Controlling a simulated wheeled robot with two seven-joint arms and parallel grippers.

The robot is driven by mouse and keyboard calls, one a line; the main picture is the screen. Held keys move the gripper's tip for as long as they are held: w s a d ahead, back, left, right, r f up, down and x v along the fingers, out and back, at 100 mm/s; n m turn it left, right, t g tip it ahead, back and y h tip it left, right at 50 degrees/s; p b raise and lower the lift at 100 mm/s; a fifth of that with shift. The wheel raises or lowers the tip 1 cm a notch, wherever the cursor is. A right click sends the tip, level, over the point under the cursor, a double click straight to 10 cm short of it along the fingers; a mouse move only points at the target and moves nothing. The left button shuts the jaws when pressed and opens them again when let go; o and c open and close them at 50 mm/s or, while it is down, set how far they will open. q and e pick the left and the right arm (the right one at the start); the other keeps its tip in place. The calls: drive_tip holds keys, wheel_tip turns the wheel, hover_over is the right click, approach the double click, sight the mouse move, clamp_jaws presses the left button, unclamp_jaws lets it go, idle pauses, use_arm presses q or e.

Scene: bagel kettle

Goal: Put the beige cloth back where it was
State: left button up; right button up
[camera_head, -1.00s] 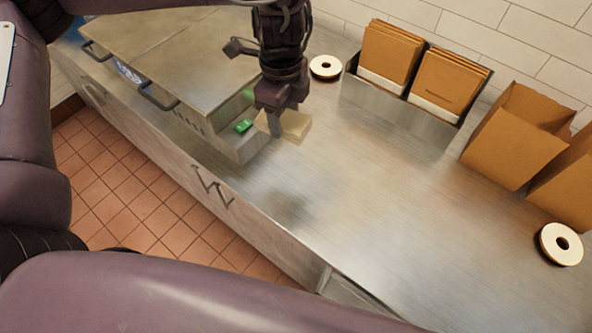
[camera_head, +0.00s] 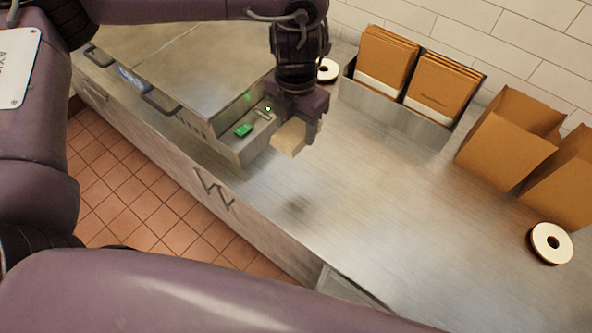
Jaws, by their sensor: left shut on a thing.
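The beige cloth (camera_head: 289,138) is a small folded block in the head view. My left gripper (camera_head: 297,122) points down and is shut on it. The cloth hangs above the steel counter, just right of the metal box end with a green item; a soft shadow shows on the counter below and in front of it. The gripper hides part of the cloth's upper side. My right gripper is not in view.
The middle counter is clear.

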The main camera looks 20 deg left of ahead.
use_arm(q)
hover_over(296, 178)
wheel_tip(296, 178, down, 12)
drive_tip(key=shift+f, duration=0.1)
wheel_tip(296, 178, down, 4)
drive_tip(key=shift+s+f+b, duration=0.1)
drive_tip(key=shift+f+b, duration=0.05)
drive_tip(key=shift+b, duration=0.35)
drive_tip(key=shift+f, duration=0.15)
drive_tip(key=shift+f, duration=0.2)
drive_tip(key=o, duration=0.9)
drive_tip(key=shift+o, duration=0.2)
drive_tip(key=shift+r, duration=0.15)
